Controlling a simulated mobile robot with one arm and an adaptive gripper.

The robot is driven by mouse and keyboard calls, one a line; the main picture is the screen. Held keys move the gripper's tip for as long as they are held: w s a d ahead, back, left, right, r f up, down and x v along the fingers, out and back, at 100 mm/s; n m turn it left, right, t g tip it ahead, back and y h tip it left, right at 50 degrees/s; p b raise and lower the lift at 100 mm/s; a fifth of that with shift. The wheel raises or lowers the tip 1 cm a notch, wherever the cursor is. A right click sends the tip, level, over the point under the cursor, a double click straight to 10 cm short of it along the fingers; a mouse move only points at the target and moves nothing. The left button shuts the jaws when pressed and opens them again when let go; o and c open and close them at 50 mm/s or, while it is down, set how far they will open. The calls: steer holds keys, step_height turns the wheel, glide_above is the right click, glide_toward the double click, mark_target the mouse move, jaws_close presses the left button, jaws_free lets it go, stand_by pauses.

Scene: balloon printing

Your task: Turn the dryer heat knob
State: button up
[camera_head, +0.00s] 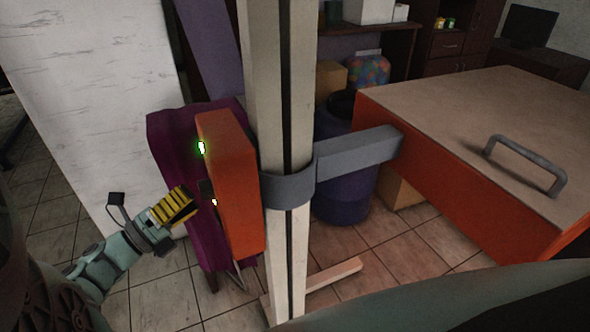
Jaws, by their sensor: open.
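An orange control box (231,185) is mounted on the left side of a pale upright post. A green light (201,147) and a lower small yellowish light (214,202) glow on its left-facing side. A small dark part (206,188) sits between them; I cannot tell whether it is the heat knob, as that face is seen nearly edge-on. My gripper (186,205), with yellow and black fingers, is just left of the box's lower part and points toward it. It is open and appears empty. I cannot tell whether it touches the box.
The pale post (281,90) stands close to the box, with a grey bracket (355,152) reaching right to an orange-sided unit (465,205) with a grey handle. A purple chair (170,130) is behind the box. A white panel (95,90) stands at left.

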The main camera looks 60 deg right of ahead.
mark_target(201, 192)
steer(key=shift+p+x, duration=0.35)
steer(key=shift+x, duration=1.3)
steer(key=shift+c, duration=0.2)
steer(key=shift+a, duration=0.1)
steer(key=c, duration=1.2)
steer(key=shift+f, duration=0.1)
